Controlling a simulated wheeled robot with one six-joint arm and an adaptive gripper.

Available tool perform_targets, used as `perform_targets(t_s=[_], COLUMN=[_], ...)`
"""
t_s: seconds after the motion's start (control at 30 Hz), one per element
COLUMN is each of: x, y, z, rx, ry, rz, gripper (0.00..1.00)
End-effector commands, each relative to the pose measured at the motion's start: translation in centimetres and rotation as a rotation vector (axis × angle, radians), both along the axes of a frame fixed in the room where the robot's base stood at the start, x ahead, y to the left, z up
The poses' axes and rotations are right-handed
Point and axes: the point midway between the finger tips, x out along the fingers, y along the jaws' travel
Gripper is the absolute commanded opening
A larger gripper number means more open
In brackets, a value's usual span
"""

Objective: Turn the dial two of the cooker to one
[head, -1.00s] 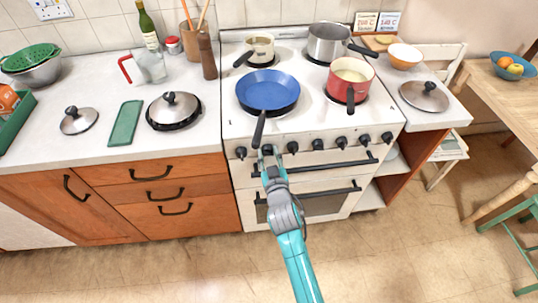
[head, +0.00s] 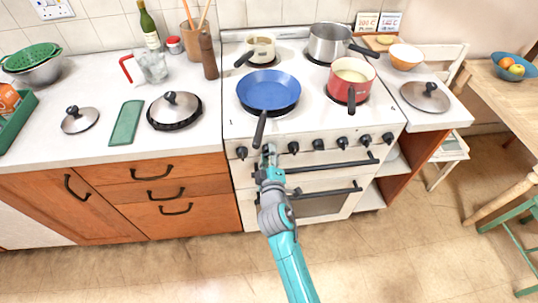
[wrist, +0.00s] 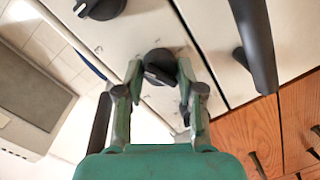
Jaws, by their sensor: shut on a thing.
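The white cooker (head: 309,158) has a row of black dials along its front. My gripper (head: 268,150) is at the second dial from the left and hides most of it in the head view. In the wrist view a round black dial (wrist: 160,66) sits between the two fingertips of my gripper (wrist: 160,72), which are shut on it. The dial's pointer and the marks around it are too small to read. The first dial (head: 241,152) is just left of my gripper, and the third dial (head: 293,147) is just right.
A blue frying pan (head: 268,90) stands on the front left of the hob, its dark handle (head: 260,128) reaching out just above my gripper. The oven's upper handle (head: 335,167) runs below the dials. A red pot (head: 349,78) stands to the right.

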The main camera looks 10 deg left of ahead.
Motion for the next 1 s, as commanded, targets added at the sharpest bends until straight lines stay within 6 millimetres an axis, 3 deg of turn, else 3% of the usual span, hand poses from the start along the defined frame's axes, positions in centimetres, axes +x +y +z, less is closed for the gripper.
perform_targets(t_s=[0.3,0.77,0.8,0.9,1.0], x=[0.02,0.02,0.02,0.02,0.01], y=[-0.01,0.00,0.01,0.01,0.01], z=[-0.02,-0.02,-0.02,-0.02,-0.02], rx=[-0.095,-0.107,-0.107,-0.107,-0.106], ry=[-0.027,-0.031,-0.031,-0.031,-0.031], rz=[0.000,-0.001,-0.001,0.000,0.000], gripper=[0.03,0.03,0.40,0.63,0.63])
